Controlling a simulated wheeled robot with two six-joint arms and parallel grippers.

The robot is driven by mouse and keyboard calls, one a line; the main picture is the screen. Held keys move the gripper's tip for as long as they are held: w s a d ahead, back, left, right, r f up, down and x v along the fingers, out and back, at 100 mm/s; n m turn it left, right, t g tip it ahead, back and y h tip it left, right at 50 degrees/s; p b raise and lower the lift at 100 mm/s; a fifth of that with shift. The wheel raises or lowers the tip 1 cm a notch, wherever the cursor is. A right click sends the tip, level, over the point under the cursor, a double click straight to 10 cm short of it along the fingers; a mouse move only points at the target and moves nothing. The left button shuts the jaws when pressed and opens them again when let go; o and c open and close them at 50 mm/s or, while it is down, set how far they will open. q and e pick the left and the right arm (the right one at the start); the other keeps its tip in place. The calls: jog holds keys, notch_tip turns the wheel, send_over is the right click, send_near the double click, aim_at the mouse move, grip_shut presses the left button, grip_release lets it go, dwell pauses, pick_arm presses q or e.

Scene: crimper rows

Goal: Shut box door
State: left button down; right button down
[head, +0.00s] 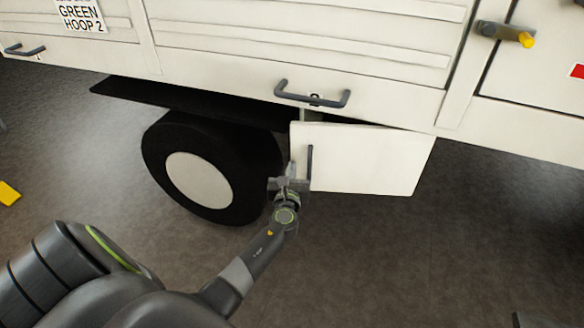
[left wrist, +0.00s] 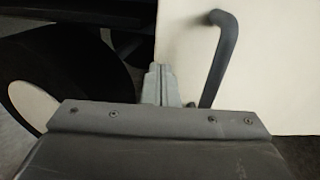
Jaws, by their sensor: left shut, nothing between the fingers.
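The box door (head: 365,160) is a white panel under the white vehicle body, to the right of the wheel. It hangs ajar, with a dark gap along its top edge. A dark vertical handle (head: 310,166) sits near its left edge. My left gripper (head: 291,172) is shut and empty at the door's left edge, just left of the handle. In the left wrist view the closed fingers (left wrist: 160,82) overlap the door's left edge, with the handle (left wrist: 221,55) to their right. I cannot tell whether the fingers touch the door. My right gripper is not in view.
A black wheel (head: 210,168) with a pale hub stands close left of my gripper. A grey handle (head: 312,95) is on the vehicle side above the door. A latch with a yellow end (head: 505,34) is at upper right. The floor (head: 420,255) below the door is clear.

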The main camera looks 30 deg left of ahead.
pick_arm(q)
jog(key=shift+w+a, duration=0.25)
jog(key=shift+w, duration=0.25)
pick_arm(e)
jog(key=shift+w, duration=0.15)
